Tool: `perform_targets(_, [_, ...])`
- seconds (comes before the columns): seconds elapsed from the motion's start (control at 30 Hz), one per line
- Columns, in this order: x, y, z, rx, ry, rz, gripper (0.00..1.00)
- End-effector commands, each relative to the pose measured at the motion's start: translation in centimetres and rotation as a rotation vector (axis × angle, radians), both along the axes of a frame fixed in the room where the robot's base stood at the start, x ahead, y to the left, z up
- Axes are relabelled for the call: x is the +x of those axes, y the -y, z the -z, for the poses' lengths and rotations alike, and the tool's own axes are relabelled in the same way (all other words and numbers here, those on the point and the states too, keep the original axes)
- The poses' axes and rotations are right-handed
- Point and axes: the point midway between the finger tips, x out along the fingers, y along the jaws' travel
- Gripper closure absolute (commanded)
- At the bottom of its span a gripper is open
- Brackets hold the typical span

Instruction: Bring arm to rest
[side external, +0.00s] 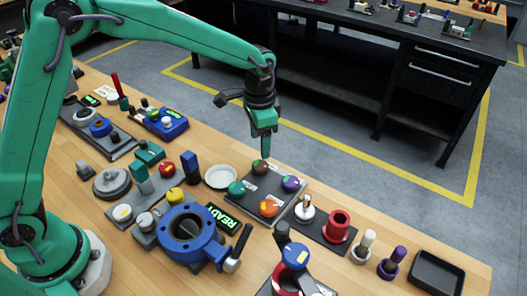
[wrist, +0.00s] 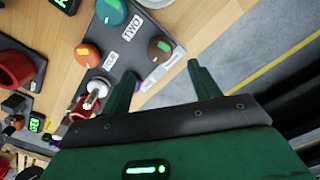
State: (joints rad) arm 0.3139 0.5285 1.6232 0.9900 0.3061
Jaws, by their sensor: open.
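My gripper (side external: 264,148) points down above the far edge of a grey knob panel, over its brown knob (side external: 260,166). In the wrist view my gripper (wrist: 160,72) shows two green fingers spread apart with nothing between them. The gap between fingertips and panel cannot be judged exactly.
A blue valve (side external: 187,235) with a dark handle and a lit READY display (side external: 223,217) stand nearer the front. A red flanged part (side external: 338,226) and black tray (side external: 436,271) are at the right. A white dish (side external: 221,177) lies left of the panel. Air beyond the bench edge is clear.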

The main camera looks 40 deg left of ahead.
Motion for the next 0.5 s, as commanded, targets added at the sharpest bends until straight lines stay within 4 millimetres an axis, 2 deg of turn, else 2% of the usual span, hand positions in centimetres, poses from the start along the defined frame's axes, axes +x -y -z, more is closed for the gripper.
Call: perform_targets(0.5, [-0.12,-0.23,-0.74,-0.002,0.007,-0.007,0.38])
